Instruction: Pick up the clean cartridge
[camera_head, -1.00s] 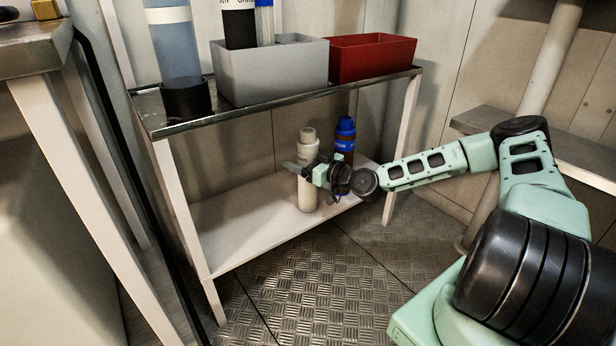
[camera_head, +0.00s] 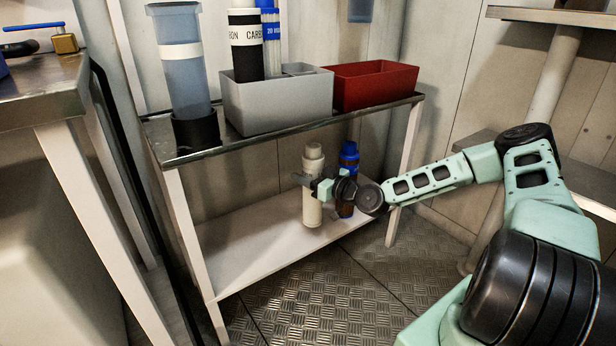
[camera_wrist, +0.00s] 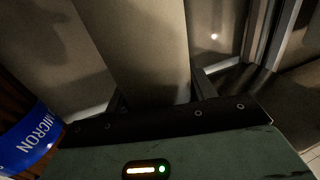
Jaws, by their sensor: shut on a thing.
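A white cartridge with a blue "20 MI..." label (camera_head: 271,44) stands in the grey bin (camera_head: 285,112) on the upper shelf, beside a black one with a white "CARBON" band (camera_head: 246,52). My gripper (camera_head: 318,186) is at the lower shelf, away from that bin. It is shut on a cream bottle-shaped thing (camera_head: 312,212), upright on or very near the shelf; the cream surface (camera_wrist: 145,50) fills the space between the fingers in the wrist view. Close to its right stands a brown cylinder with blue cap and label (camera_head: 348,160); its "MICRON" label (camera_wrist: 32,140) shows in the wrist view.
A red bin (camera_head: 373,88) stands right of the grey bin, and a clear bluish housing with a black base (camera_head: 184,75) stands left. The shelf unit's front leg (camera_head: 190,245) and upper shelf edge (camera_head: 300,133) bound the lower shelf (camera_head: 260,245). Its left part is bare.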

